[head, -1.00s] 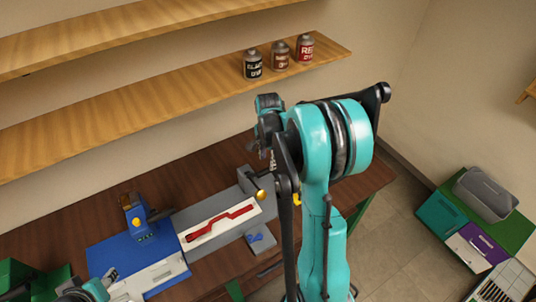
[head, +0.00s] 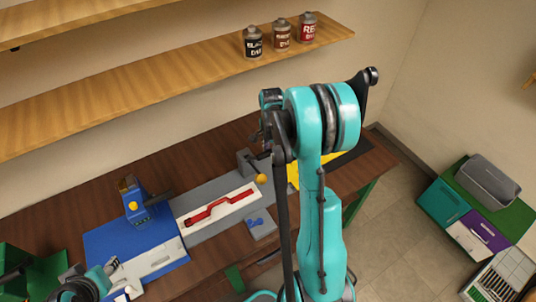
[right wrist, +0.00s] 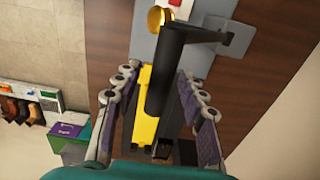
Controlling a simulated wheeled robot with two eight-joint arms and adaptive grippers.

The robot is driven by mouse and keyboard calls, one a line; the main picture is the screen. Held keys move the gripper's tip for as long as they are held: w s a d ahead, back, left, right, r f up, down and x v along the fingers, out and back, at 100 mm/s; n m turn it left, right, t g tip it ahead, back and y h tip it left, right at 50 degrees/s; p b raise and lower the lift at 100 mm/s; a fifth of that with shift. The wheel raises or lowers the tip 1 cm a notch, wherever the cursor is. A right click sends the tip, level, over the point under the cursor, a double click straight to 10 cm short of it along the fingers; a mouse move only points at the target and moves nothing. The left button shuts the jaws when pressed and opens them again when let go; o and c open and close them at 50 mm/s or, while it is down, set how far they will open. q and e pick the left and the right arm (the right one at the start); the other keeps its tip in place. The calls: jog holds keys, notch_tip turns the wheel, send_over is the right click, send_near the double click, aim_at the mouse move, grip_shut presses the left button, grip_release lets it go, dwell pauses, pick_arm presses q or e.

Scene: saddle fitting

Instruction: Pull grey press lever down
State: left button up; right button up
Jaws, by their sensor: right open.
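The grey press (head: 245,160) stands at the back of the bench, with a yellow knob (head: 262,179) on its lever. In the right wrist view, the dark grey lever (right wrist: 164,78) ends in a gold knob (right wrist: 159,18) at the top. My right gripper (right wrist: 155,72) is open, its two fingers left and right of the lever in that picture. No contact with the lever shows, and its depth between the fingers is hard to judge. In the head view my right arm hides most of that gripper. My left gripper (head: 122,277) is low at the left, its jaws unclear.
A white plate (head: 240,199) with a red shape (head: 215,206) lies on the grey rail beside a blue station (head: 110,242). Yellow material (head: 293,176) lies behind my right arm. Dye cans (head: 282,35) stand on the shelf above.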

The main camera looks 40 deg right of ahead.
jog(key=shift+r, duration=0.1)
jog(key=shift+c, duration=0.3)
jog(key=c, duration=0.8)
jog(key=shift+c, duration=0.2)
jog(key=shift+s, duration=0.1)
jog(key=shift+s+a+f+b, duration=0.1)
jog(key=shift+s+f+b, duration=0.4)
jog(key=shift+f+b, duration=0.1)
